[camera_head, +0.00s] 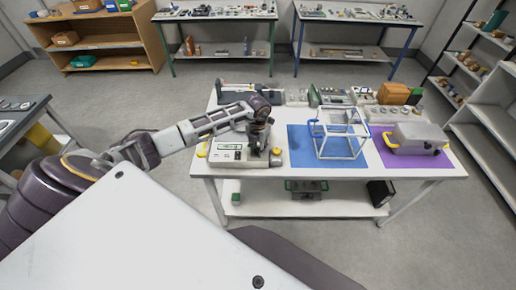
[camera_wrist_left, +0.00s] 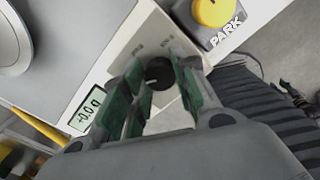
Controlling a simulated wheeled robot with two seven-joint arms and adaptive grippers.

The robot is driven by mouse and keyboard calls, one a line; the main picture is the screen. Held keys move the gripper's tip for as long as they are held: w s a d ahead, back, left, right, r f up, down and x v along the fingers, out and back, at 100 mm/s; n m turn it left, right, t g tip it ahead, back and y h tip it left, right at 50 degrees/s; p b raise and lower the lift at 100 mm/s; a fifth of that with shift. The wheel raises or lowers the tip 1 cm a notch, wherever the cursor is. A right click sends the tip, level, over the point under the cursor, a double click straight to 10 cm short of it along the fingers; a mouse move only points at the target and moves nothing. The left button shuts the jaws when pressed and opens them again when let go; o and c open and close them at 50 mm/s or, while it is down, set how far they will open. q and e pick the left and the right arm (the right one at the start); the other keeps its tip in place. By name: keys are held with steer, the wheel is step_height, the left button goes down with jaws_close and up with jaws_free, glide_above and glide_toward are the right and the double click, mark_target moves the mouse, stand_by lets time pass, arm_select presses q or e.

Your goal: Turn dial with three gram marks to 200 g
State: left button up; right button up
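The dial (camera_wrist_left: 158,74) is a round black knob with a small white pointer line on the pale face of a balance (camera_head: 228,152) at the table's left. In the left wrist view its pointer slants to the lower left. Small gram marks beside it are too blurred to read. My left gripper (camera_wrist_left: 157,72) has its green-padded fingers on either side of the dial, apparently touching it. In the head view my left gripper (camera_head: 257,145) is above the balance's right part. The display (camera_wrist_left: 88,111) reads +0.0. My right gripper is not in view.
A yellow knob (camera_wrist_left: 214,11) marked PARK is close beside the dial. A round metal pan (camera_wrist_left: 10,40) is at the left. On the table, a clear-sided frame (camera_head: 340,138) stands on a blue mat (camera_head: 300,157), with a grey device (camera_head: 415,138) to its right.

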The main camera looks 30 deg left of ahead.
arm_select(q)
steer(key=shift+c, duration=1)
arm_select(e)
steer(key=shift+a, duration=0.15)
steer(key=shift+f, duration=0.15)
arm_select(q)
steer(key=m+b, duration=0.4)
steer(key=shift+f, duration=0.1)
steer(key=m+b, duration=0.5)
steer(key=m, duration=0.1)
steer(key=shift+m+b, duration=0.3)
steer(key=shift+b, duration=0.05)
steer(key=shift+c, duration=0.2)
steer(key=shift+m, duration=0.4)
steer(key=shift+b, duration=0.4)
steer(key=o, duration=1.1)
steer(key=shift+c, duration=0.2)
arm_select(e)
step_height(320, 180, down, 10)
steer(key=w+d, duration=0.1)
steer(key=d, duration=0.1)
